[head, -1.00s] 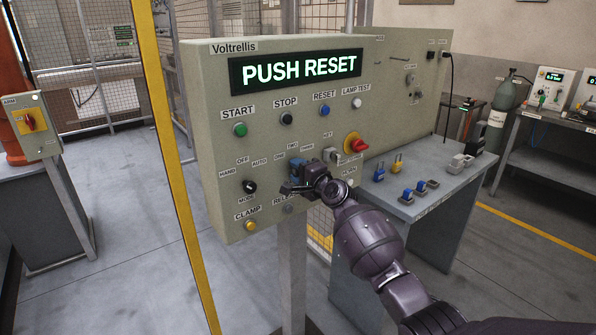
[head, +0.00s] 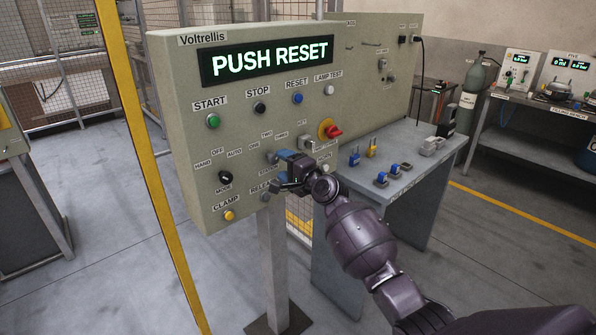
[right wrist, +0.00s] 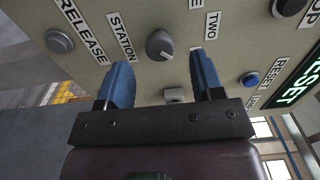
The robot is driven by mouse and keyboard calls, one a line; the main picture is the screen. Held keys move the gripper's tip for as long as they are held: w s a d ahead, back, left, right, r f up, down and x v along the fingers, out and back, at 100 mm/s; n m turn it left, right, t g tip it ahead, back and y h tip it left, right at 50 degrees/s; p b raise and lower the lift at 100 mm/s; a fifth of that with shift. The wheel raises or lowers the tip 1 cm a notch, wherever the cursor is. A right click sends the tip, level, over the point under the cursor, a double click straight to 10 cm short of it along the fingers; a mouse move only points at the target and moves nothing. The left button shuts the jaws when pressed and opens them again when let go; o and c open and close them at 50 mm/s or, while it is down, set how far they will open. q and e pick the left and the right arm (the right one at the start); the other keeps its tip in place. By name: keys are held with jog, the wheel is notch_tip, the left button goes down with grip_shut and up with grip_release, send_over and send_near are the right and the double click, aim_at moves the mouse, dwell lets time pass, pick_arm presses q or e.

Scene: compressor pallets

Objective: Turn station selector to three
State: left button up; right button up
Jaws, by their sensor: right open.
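The station selector (right wrist: 160,45) is a round grey knob on the control panel, between the STATION and TWO labels in the right wrist view. A light mark shows on its lower right side; I cannot tell which number it points at. My right gripper (right wrist: 160,62) is open, its blue fingers on either side of the knob, with no visible contact. The right finger covers part of the label area beside TWO. In the head view my right gripper (head: 284,171) is at the panel's lower right and largely hides the selector. My left gripper is not in view.
The panel (head: 185,120) shows PUSH RESET on its display (head: 265,62). A mode knob (head: 225,177), clamp button (head: 229,215) and release button (right wrist: 60,41) are nearby. A red knob (head: 334,131) sits to the upper right. A bench (head: 410,155) with padlocks stands right; a yellow post (head: 150,180) stands left.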

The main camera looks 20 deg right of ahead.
jog(key=shift+p+v, duration=0.3)
jog(key=shift+v, duration=2.65)
jog(key=s+f+n+g+h, duration=0.1)
jog(key=s+f+n, duration=0.4)
jog(key=s, duration=0.8)
jog(key=s+f+n+g+h, duration=0.2)
jog(key=s+f+n, duration=0.3)
jog(key=s+f, duration=0.7)
jog(key=s+d+f+n+g+h, duration=0.1)
jog(key=s+f+n+g+h, duration=0.1)
jog(key=s+f+n, duration=0.3)
jog(key=s+f+h, duration=0.1)
jog(key=s+f, duration=0.3)
jog(key=s, duration=0.5)
jog(key=shift+f, duration=0.2)
